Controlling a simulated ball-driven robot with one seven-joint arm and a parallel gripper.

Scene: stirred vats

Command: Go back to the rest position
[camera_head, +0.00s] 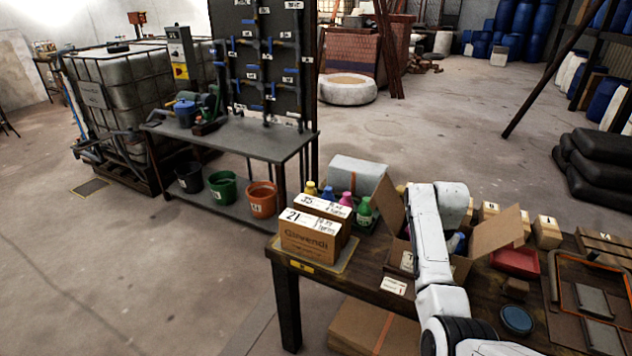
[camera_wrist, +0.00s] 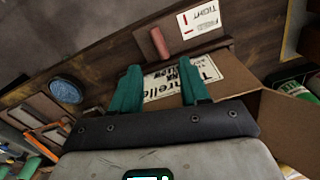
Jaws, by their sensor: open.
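My white arm reaches up over the wooden table (camera_head: 345,270) at the right of the head view, in front of an open cardboard box (camera_head: 460,268). In the wrist view my gripper (camera_wrist: 160,78) has two teal fingers spread apart, with nothing seen between them. Beyond the fingers is a cardboard surface (camera_wrist: 265,120) with a white printed label (camera_wrist: 190,75). I cannot tell whether the fingers touch it. The gripper's fingers are not clear in the head view.
Two stacked-looking cartons (camera_head: 310,235) stand at the table's left end, near several coloured bottles (camera_head: 364,213). A red tray (camera_head: 515,262) and a blue round lid (camera_head: 516,320) lie right of my arm. A metal bench (camera_head: 240,138) with buckets stands behind left. Open floor lies left.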

